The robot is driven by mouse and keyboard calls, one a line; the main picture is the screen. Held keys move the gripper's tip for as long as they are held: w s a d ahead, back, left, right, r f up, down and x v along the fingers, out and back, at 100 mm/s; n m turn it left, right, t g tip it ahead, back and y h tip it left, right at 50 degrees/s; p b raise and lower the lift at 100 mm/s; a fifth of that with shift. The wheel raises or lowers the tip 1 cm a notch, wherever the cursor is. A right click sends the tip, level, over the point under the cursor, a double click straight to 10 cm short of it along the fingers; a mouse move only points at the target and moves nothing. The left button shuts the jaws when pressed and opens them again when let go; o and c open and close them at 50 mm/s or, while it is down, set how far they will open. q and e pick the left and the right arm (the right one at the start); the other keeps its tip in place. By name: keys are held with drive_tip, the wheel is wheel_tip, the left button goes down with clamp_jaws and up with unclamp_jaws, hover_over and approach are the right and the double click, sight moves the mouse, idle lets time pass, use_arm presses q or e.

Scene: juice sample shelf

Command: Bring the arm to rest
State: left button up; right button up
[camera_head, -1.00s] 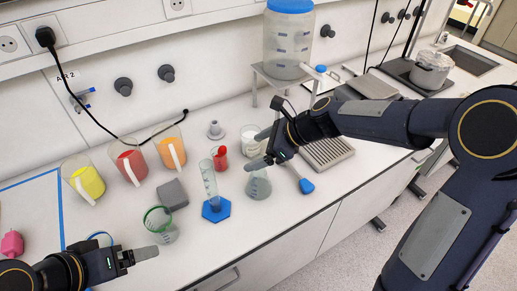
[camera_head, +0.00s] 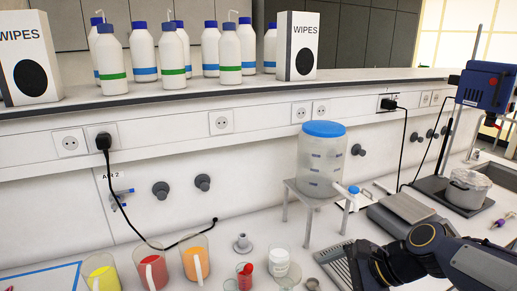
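My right arm comes in from the lower right, and its gripper (camera_head: 350,268) is partly in view at the bottom edge, over the grey grated tray. Its fingertips are hard to make out, so I cannot tell whether it is open or shut. My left arm and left gripper are not in view.
Jugs of yellow (camera_head: 101,274), red (camera_head: 151,268) and orange (camera_head: 196,260) juice stand at the lower left. A blue-lidded tank (camera_head: 321,160) stands on a rack. Several white bottles (camera_head: 143,58) and two wipes boxes (camera_head: 297,46) line the upper shelf. A pot (camera_head: 467,188) stands right.

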drive_tip(key=s+d+f+n+h, duration=0.2)
drive_tip(key=s+n, duration=0.5)
drive_tip(key=s, duration=0.1)
drive_tip(key=s+d+f+n+t+h, duration=0.1)
drive_tip(key=s+d+f+n+h, duration=0.1)
drive_tip(key=s+n, duration=0.6)
drive_tip(key=shift+s+d+f+t, duration=0.3)
drive_tip(key=shift+s+d+f, duration=0.05)
drive_tip(key=shift+s, duration=0.2)
drive_tip(key=shift+w+a, duration=0.1)
